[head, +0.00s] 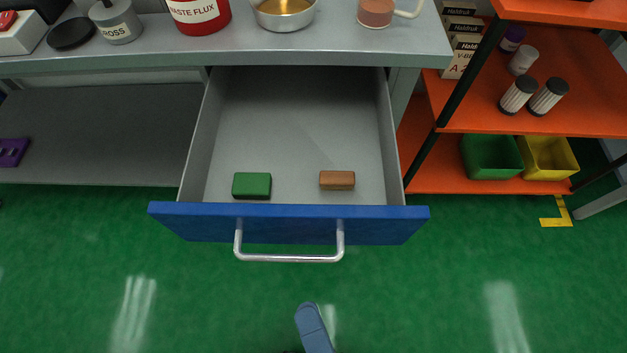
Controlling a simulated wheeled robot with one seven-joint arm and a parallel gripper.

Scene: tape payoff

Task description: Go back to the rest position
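What looks like a blue-grey part of my gripper (314,328) shows at the bottom centre, over the green floor. Only a small piece is in view, so whether it is open or shut cannot be told. It is apart from the drawer handle (289,258) in the picture, below and slightly right of the handle's middle. The drawer (300,120) with a blue front (185,222) is pulled open. A green block (251,186) and a brown block (337,181) lie inside near the front.
A grey workbench (345,47) above the drawer bears a red waste flux container (199,12), a bowl (284,14) and a mug (376,12). An orange shelf (445,178) with green (491,157) and yellow (550,158) bins stands right. The green floor in front is clear.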

